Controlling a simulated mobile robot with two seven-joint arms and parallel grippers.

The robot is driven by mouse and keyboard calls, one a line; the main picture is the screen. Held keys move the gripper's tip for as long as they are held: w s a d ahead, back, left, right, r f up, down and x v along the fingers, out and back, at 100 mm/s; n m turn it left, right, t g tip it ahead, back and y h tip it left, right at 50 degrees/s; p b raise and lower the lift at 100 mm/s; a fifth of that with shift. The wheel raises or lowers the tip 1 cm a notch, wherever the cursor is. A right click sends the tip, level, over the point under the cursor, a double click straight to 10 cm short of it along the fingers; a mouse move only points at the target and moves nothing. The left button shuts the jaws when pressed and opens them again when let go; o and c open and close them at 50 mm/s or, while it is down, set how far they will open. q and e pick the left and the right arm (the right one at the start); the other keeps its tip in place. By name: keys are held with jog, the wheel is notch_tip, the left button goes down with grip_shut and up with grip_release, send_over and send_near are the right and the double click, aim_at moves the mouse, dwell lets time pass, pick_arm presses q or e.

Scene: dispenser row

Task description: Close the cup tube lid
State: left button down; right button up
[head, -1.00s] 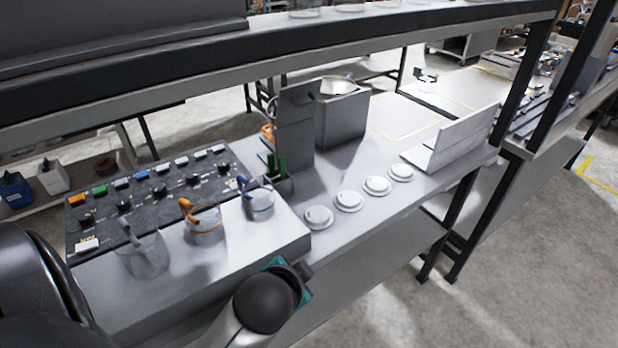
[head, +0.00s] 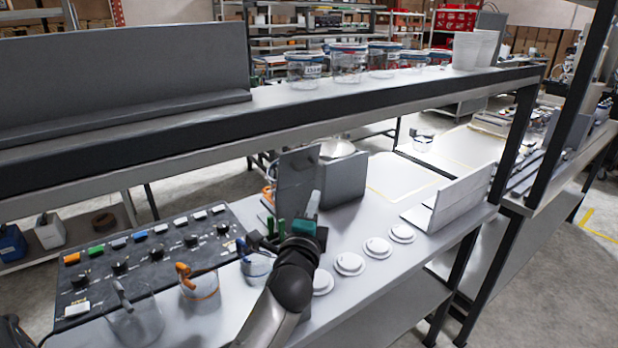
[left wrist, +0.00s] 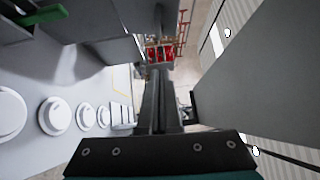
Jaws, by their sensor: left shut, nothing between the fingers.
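I cannot tell for sure which part is the cup tube lid. Several round white lids, one of them here (head: 350,263), lie flat in a row along the counter and also show at the left of the left wrist view (left wrist: 54,116). Behind them stand an upright grey panel (head: 298,175) and a grey box (head: 345,180) with a round, shiny object at its top. My left gripper (head: 314,203) is shut and empty, pointing up in front of the panel and box. Its dark fingers also show in the left wrist view (left wrist: 158,100). My right gripper is not in view.
A shelf (head: 300,112) runs above the counter, with clear jars (head: 348,62) and white cups (head: 467,49) on it. A control panel (head: 150,255) and clear containers with handles (head: 198,290) are at left. A white angled stand (head: 462,198) is at right.

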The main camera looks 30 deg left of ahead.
aim_at(312, 167)
pick_arm(q)
jog(key=x, duration=0.2)
jog(key=a+x, duration=0.1)
jog(key=x, duration=0.2)
jog(key=a+x, duration=0.1)
jog(key=x, duration=0.2)
jog(key=shift+s+r, duration=0.1)
jog(key=shift+s, duration=0.05)
jog(key=shift+a, duration=0.6)
